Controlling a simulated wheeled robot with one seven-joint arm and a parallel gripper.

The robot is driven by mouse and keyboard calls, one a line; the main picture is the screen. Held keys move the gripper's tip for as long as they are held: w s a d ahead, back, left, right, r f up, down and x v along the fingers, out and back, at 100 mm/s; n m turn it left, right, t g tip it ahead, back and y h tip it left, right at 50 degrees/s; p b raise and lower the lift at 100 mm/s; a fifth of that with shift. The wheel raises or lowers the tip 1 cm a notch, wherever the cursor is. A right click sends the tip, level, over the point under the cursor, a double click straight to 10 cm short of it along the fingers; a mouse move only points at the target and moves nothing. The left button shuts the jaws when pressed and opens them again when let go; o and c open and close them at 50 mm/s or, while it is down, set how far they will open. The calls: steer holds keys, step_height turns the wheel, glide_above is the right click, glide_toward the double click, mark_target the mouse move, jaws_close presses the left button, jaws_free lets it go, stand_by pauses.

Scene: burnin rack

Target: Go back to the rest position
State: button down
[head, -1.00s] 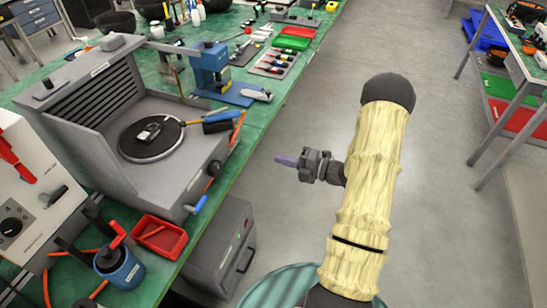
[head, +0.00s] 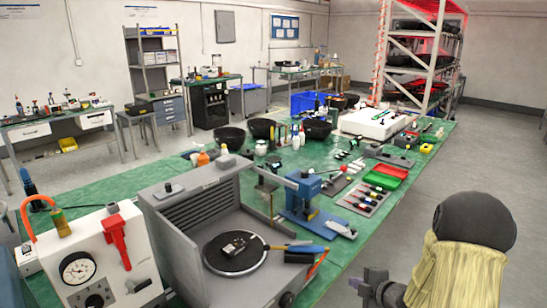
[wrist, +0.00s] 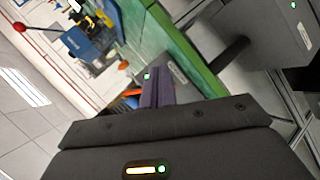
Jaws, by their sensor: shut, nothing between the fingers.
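My gripper (head: 356,283) is at the lower right of the head view, beyond the bench's right edge, with my yellow-sleeved arm to its right. It holds nothing. In the wrist view its purple fingers (wrist: 158,88) are together, with the bench's green edge and floor behind them. From the head view, the gripper appears apart from the bench, over the aisle.
The green bench (head: 110,190) runs along the left and middle. Grey floor (head: 455,165) on the right is clear.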

steer(key=s+a+r+m+g+h+p, duration=0.2)
steer(key=s+a+r+m+g+p, duration=0.1)
steer(key=s+r+m, duration=0.4)
steer(key=s+a+r+m+g+h+p, duration=0.3)
steer(key=s+r+m, duration=0.5)
steer(key=s+m, duration=0.4)
steer(key=s+a+g, duration=0.1)
steer(key=s+a, duration=0.1)
steer(key=shift+a+g+p, duration=0.35)
steer(key=shift+g, duration=0.05)
steer(key=shift+s, duration=0.2)
